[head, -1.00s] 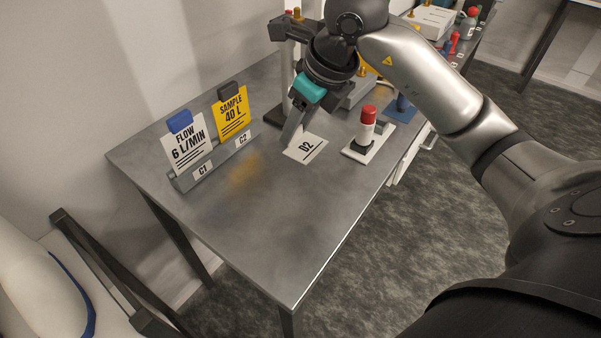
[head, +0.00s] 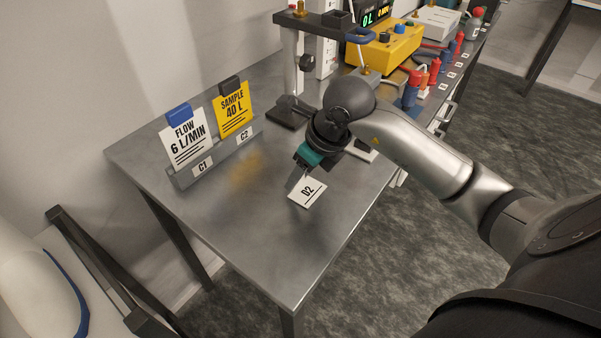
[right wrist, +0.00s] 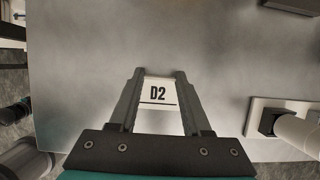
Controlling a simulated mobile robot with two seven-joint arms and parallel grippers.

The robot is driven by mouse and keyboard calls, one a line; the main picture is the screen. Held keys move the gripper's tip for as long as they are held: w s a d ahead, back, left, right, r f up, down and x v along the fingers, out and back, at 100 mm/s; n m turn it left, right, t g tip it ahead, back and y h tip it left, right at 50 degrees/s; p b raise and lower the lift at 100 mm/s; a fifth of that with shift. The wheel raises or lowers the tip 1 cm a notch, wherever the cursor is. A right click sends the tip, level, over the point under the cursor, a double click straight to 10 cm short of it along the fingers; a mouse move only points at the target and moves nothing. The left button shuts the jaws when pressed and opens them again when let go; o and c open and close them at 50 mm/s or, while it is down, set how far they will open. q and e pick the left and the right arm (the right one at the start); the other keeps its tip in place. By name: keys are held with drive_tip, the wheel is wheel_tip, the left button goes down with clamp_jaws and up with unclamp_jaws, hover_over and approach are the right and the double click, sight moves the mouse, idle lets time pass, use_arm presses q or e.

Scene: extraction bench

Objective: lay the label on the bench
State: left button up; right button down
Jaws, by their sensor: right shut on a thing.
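The label is a small white card marked D2 (head: 308,191). It is over the front middle part of the grey metal bench (head: 262,245), tilted in the head view. My right gripper (head: 300,177) is shut on the label. My left gripper is not in view.
A grey holder (head: 218,160) carries a white FLOW card (head: 187,145) and a yellow SAMPLE card (head: 234,108) at the left. A yellow device (head: 385,50) and several bottles stand at the back. A white plate (right wrist: 257,120) is close right. The bench front is clear.

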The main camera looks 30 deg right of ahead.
drive_tip(key=shift+c, duration=1.8)
unclamp_jaws()
drive_tip(key=shift+r, duration=0.2)
drive_tip(key=p+v, duration=0.2)
drive_tip(key=v, duration=0.9)
drive_tip(key=shift+r, duration=0.4)
drive_tip(key=shift+s, duration=0.2)
